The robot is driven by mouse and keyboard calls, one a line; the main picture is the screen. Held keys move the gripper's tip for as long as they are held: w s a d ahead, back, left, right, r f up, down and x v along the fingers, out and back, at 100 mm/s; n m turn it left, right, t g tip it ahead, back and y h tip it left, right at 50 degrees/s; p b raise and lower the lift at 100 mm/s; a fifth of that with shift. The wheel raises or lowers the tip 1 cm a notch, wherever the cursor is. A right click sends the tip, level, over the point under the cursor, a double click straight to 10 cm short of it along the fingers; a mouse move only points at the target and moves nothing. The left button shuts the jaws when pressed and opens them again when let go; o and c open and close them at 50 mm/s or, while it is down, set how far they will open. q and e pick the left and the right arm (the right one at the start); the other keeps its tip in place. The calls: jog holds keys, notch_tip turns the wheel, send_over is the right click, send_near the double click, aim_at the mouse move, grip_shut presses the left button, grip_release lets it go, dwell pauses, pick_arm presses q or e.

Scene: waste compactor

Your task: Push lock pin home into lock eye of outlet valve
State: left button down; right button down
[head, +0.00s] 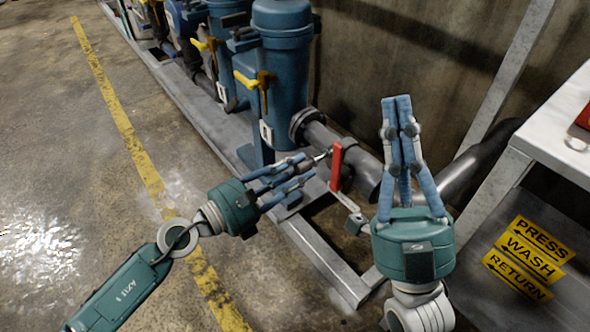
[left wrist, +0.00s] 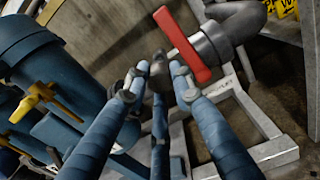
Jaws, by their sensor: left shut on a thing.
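The outlet valve's red handle (head: 337,165) hangs down beside the grey outlet pipe in the head view. It also shows at the top of the left wrist view (left wrist: 183,45). My left gripper (head: 310,165) points right toward the handle. Its fingers are shut on a small grey metal piece, probably the lock pin (head: 321,157), whose tip points at the handle. In the left wrist view the pin (left wrist: 158,72) lies between the fingertips, just short of the handle. I cannot make out the lock eye. My right gripper (head: 398,110) is shut, empty and pointing up.
Blue filter vessels (head: 281,75) with yellow levers stand at the back left. A grey steel frame (head: 320,255) runs below the valve. A white table (head: 560,125) stands at the right, with yellow labels (head: 527,250) below it. The floor at the left is clear.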

pick_arm(q)
jog(key=shift+w+d, duration=0.3)
jog(key=shift+d, duration=0.05)
pick_arm(e)
jog(key=shift+w+a+f+g, duration=0.1)
jog(key=shift+w+f+g, duration=0.25)
jog(key=shift+w, duration=0.3)
pick_arm(q)
jog(key=shift+w+d, duration=0.1)
pick_arm(e)
jog(key=shift+w+f, duration=0.2)
pick_arm(q)
jog(key=shift+w+d+p, duration=0.15)
jog(key=shift+d+p, duration=0.1)
jog(key=shift+p, duration=0.05)
pick_arm(e)
jog(key=shift+w+a+f+g, duration=0.1)
jog(key=shift+w+f+g, duration=0.15)
jog(key=shift+w+f, duration=0.1)
pick_arm(q)
jog(key=shift+w+d, duration=0.1)
jog(key=shift+d, duration=0.05)
pick_arm(e)
jog(key=shift+w+f, duration=0.15)
jog(key=shift+w, duration=0.05)
